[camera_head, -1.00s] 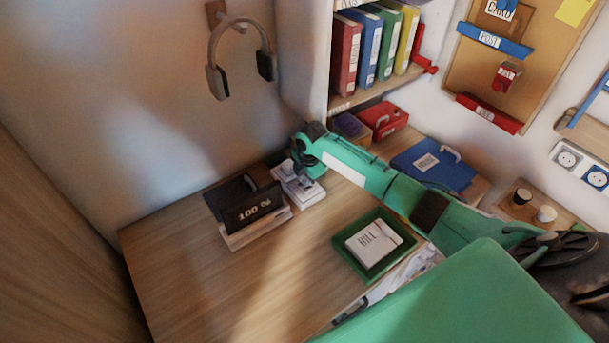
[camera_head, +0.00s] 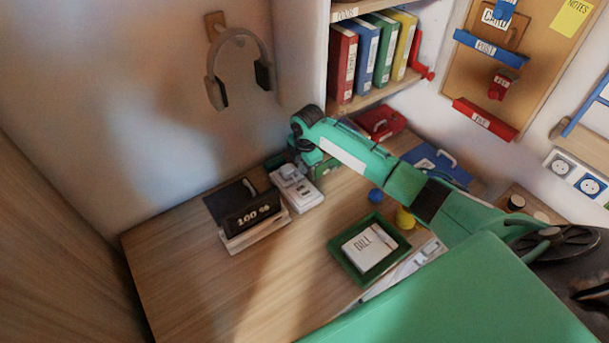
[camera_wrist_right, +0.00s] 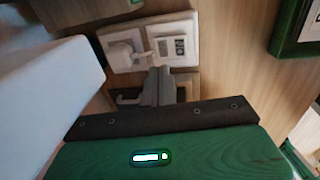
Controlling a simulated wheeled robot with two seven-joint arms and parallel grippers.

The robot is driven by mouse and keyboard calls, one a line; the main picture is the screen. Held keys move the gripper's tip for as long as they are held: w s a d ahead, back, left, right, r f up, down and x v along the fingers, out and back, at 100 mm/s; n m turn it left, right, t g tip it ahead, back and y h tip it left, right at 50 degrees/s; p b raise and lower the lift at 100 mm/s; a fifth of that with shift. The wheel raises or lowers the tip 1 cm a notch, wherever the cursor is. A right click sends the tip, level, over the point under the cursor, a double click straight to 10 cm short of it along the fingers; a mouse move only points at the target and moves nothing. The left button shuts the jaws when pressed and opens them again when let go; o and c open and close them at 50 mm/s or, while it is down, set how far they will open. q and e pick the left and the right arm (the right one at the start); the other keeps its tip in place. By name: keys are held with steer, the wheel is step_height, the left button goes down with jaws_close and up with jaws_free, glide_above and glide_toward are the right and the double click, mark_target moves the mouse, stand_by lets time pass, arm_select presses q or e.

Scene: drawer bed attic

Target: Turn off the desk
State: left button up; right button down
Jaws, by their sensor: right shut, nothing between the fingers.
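The wooden desk (camera_head: 185,275) fills the lower left of the head view. A white switch unit (camera_head: 300,192) lies on it, right beside a black display (camera_head: 252,214) that reads "100 %". In the right wrist view the white unit (camera_wrist_right: 150,40) shows a raised white part at left and a small label at right. My right gripper (camera_wrist_right: 160,76) is shut and empty, its tips close to the unit's near edge; contact cannot be told. In the head view the green right arm reaches over the desk and its fingertips are hidden. My left gripper is not in view.
A green tray (camera_head: 343,262) with a "BILL" card stands on the desk beneath my arm. A blue ball (camera_head: 375,196) and a yellow object (camera_head: 405,219) are near it. A red case (camera_head: 381,122) and blue case (camera_head: 437,163) stand behind. The left desk area is clear.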

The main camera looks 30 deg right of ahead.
step_height(320, 180, up, 6)
steer(key=b, duration=0.1)
steer(key=shift+w+a+r, duration=0.15)
steer(key=shift+w+r, duration=0.05)
steer(key=shift+w, duration=0.15)
steer(key=shift+f, duration=0.1)
